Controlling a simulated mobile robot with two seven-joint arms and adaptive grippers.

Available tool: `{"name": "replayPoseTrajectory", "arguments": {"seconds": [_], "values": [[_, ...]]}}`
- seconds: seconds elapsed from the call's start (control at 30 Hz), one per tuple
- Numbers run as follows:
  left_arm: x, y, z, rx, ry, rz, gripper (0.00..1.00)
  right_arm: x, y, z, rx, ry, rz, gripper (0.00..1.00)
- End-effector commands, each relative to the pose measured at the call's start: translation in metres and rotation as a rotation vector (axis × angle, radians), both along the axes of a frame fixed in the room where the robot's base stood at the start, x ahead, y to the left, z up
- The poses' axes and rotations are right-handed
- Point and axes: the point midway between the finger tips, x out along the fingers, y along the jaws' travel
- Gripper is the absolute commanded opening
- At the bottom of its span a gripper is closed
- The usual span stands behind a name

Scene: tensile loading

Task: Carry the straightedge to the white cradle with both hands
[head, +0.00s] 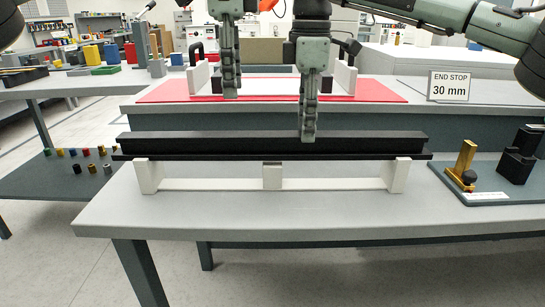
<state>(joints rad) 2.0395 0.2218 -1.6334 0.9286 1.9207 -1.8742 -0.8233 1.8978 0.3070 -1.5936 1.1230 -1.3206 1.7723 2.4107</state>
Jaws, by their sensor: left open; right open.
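The straightedge (240,146) is a long black bar with a wider lower flange. It lies level, left to right, across the white cradle (225,184) on the front grey table and appears to rest on its posts. My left gripper (230,88) is open and empty, above and behind the bar's middle-left, in front of the red mat in the picture. My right gripper (308,132) is open, low at the bar right of its middle. Its fingertips overlap the bar, and I cannot tell whether they touch it. Both grippers are seen edge-on.
A red mat (160,92) on the table behind carries a white frame (343,76) with black handles. An "END STOP 30 mm" sign (449,86) stands at right. A plate with a brass fixture (463,163) and a black block (518,158) is at the front table's right end.

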Motion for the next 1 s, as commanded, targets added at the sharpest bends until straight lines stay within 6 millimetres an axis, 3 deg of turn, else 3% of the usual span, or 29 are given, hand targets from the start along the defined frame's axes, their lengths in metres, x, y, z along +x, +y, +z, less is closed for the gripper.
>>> {"name": "replayPoseTrajectory", "arguments": {"seconds": [0.2,0.43,0.87,0.97,1.0], "values": [[0.0,0.0,0.0,0.0,0.0,0.0,0.49,0.0,0.002,0.049,0.002,-0.003,0.0,0.48],[0.0,0.0,0.0,0.0,0.0,0.0,0.49,0.0,0.001,0.08,0.001,0.0,0.0,0.48],[0.0,0.001,-0.001,-0.001,-0.001,0.002,0.49,-0.001,0.001,0.085,0.005,0.003,0.003,0.48],[0.008,0.018,-0.001,-0.013,-0.019,0.03,0.49,-0.003,0.007,0.074,0.072,0.036,0.043,0.48],[0.014,0.032,-0.002,-0.022,-0.035,0.053,0.49,-0.006,0.013,0.066,0.134,0.062,0.077,0.48]]}}
